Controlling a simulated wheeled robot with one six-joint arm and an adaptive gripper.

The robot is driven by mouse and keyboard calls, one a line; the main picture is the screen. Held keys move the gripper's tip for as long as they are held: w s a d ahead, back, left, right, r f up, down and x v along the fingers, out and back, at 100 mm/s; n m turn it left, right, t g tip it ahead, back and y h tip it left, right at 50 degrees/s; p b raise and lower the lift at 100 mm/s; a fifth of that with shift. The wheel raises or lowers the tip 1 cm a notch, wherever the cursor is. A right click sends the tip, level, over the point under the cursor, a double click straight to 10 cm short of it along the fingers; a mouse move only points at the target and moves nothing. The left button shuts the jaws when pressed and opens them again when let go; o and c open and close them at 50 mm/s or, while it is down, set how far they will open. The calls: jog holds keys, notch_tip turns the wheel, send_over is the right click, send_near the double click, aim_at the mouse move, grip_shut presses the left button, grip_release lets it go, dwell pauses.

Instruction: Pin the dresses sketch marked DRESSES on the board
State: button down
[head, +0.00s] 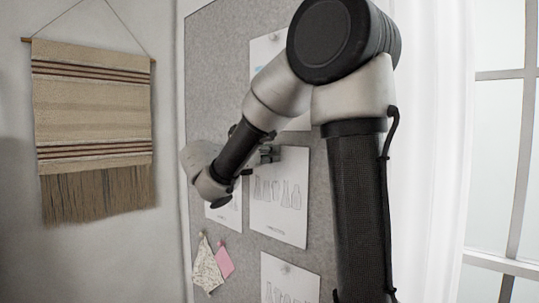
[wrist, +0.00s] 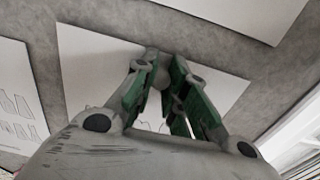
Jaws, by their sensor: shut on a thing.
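A white sheet with a row of line-drawn garments (head: 280,210) lies against the grey board (head: 213,75) in the head view. Its caption is too small to read, so I cannot confirm that it says DRESSES. My gripper (head: 270,155) is at the sheet's upper part. In the wrist view my gripper (wrist: 166,73) is shut on a small pale round pin head (wrist: 162,77) near the top edge of the sheet (wrist: 95,75). The fingers and palm hide much of the sheet's drawing. I cannot tell whether the pin's point is in the board.
Another sketch sheet (head: 290,284) is pinned below, and one (head: 262,52) above, partly behind my arm. A sheet (head: 228,212) hangs at left, partly hidden. Patterned (head: 207,268) and pink (head: 224,262) fabric swatches hang lower left. A woven hanging (head: 92,110) is farther left.

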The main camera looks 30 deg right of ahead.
jog(key=shift+d, duration=0.25)
dwell(0.4)
jog(key=c, duration=1.4)
grip_release()
jog(key=shift+o, duration=0.2)
jog(key=v, duration=1.2)
jog(key=s+d+f+m+g+y, duration=0.15)
jog(key=s+f+m+y, duration=0.25)
jog(key=f, duration=0.4)
jog(key=s+d+f+m+g+y, duration=0.1)
jog(key=s+f+m+g+y, duration=0.25)
jog(key=f, duration=0.35)
jog(key=s+a+f+m+t+y, duration=0.1)
jog(key=s+a+f+m+y, duration=0.1)
jog(key=s+f+m+y, duration=0.55)
jog(key=s+d+r+m+t+y, duration=0.2)
jog(key=s+r+m+t, duration=0.1)
jog(key=s+r+m, duration=0.2)
jog(key=shift+s+m, duration=0.6)
jog(key=shift+s, duration=0.05)
